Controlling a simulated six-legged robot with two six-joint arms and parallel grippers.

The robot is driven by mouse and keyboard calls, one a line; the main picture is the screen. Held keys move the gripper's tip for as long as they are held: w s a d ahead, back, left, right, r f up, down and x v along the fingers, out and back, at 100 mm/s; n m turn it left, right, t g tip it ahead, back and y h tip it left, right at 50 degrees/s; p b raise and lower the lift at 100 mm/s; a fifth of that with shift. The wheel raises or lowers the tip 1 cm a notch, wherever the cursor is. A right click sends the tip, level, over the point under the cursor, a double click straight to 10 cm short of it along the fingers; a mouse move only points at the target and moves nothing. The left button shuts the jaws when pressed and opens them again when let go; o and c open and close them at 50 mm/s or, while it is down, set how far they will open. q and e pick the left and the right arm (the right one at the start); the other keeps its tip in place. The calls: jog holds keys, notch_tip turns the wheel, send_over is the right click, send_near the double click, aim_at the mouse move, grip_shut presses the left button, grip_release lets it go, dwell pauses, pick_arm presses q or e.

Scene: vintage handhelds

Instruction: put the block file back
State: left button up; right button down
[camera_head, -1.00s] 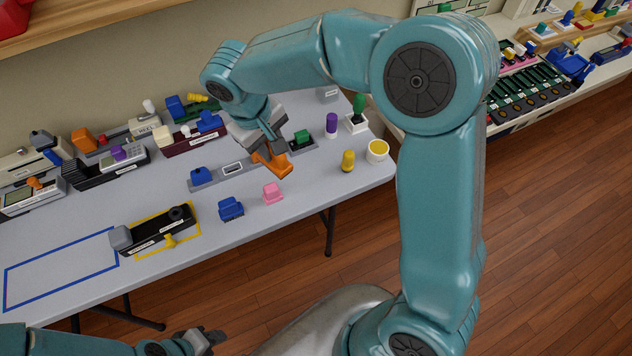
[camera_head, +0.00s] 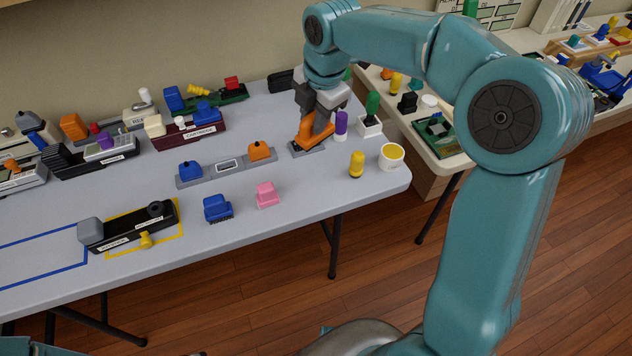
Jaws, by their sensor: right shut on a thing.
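An orange-handled piece (camera_head: 316,127), which I take to be the block file, is in my right gripper (camera_head: 313,117). The right gripper reaches down from above and is shut on it. A dark grey flat base (camera_head: 307,149) shows under the handle, close to the table top; I cannot tell whether it touches. The long grey tray (camera_head: 212,171) beside it, to the left, carries a blue knob (camera_head: 190,169), a white-framed label and an orange knob (camera_head: 260,150). Only a sliver of my left arm shows at the bottom left edge, and its gripper is out of sight.
A purple piece (camera_head: 341,124) and a green-handled stamp (camera_head: 371,117) stand close right of the held piece. A yellow piece (camera_head: 356,164) and a yellow-topped cup (camera_head: 391,156) are near the table's right edge. Blue (camera_head: 217,208) and pink (camera_head: 266,195) pieces lie in front, with clear table between.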

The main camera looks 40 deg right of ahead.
jog(key=s+x, duration=0.1)
jog(key=x, duration=0.4)
jog(key=s+b+x, duration=0.1)
jog(key=x, duration=0.5)
jog(key=s+b+x, duration=0.1)
jog(key=x, duration=0.5)
jog(key=shift+s+d+f, duration=0.2)
jog(key=shift+d+f, duration=0.15)
jog(key=shift+f, duration=0.15)
jog(key=shift+s, duration=0.1)
jog(key=shift+f, duration=0.15)
jog(key=c, duration=0.9)
grip_release()
